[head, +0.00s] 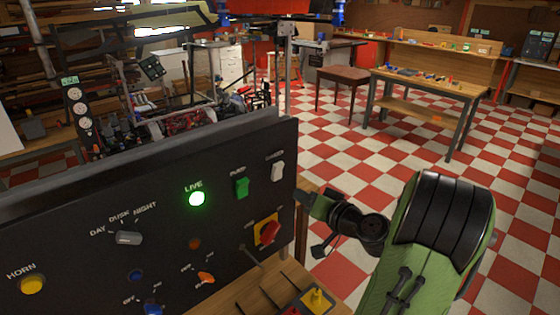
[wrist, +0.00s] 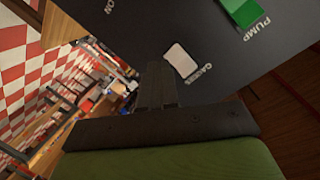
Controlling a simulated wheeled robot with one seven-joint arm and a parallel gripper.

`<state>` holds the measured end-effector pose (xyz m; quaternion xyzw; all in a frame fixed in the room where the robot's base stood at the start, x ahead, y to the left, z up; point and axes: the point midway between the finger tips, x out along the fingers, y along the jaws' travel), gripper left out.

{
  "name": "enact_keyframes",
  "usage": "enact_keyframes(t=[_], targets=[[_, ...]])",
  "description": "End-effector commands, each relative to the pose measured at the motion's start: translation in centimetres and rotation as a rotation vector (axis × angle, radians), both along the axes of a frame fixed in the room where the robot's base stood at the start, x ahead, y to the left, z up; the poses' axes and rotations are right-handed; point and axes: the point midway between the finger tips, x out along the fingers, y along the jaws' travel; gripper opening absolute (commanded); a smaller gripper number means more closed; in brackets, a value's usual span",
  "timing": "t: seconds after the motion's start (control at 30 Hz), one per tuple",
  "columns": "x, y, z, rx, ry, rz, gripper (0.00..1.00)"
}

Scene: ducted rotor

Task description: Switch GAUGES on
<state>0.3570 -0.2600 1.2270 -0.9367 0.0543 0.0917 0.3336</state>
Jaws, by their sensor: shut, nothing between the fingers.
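The black control panel (head: 70,215) carries a white switch (head: 277,171) near its upper right edge. My gripper (head: 301,197) is at the panel's right edge, just below and right of the white switch.
A green PUMP switch (head: 242,187) sits left of the white one. Below are a red knob on a yellow plate (head: 269,233) and an orange switch (head: 206,278). The LIVE lamp (head: 196,199) glows green. A wooden table (head: 270,284) lies below; open checkered floor (head: 340,160) is to the right.

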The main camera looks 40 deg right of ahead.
Motion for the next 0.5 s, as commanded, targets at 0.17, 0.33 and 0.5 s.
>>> enact_keyframes(t=[0.17,0.33,0.5], targets=[[2.5,0.2,1.9,0.002,0.000,0.003,0.00],[4.2,0.2,2.4,-0.002,0.000,0.002,0.00],[4.8,0.1,2.4,0.000,0.000,0.000,0.00]])
